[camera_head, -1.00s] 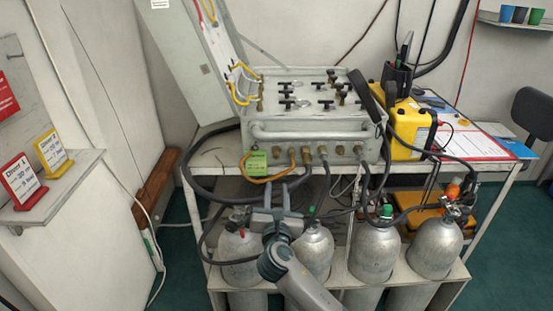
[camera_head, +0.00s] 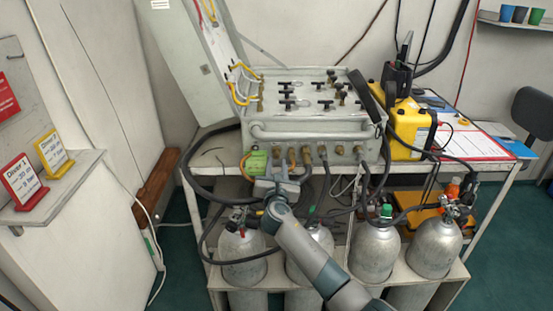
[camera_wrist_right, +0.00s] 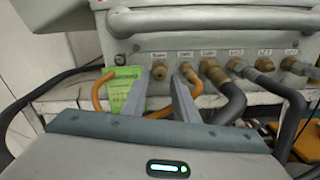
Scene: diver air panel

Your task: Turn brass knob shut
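The grey air panel (camera_head: 310,130) stands on the bench with a row of brass fittings along its front face. The leftmost brass knob (camera_wrist_right: 159,71) on that face has no hose and appears between my right gripper's fingertips in the right wrist view. My right gripper (camera_wrist_right: 159,80) is open, its two fingers apart and pointing at the panel front. In the head view my right gripper (camera_head: 276,172) is just below the panel's left front. I cannot tell whether the fingertips reach around the knob or stop short of it. My left gripper is not in view.
A green tag (camera_wrist_right: 124,88) and an orange hose hang left of the fingers. A second brass fitting (camera_wrist_right: 187,71) with an orange hose is close on the right, then several dark hoses. Grey cylinders (camera_head: 375,252) stand below. A yellow case (camera_head: 408,130) is right of the panel.

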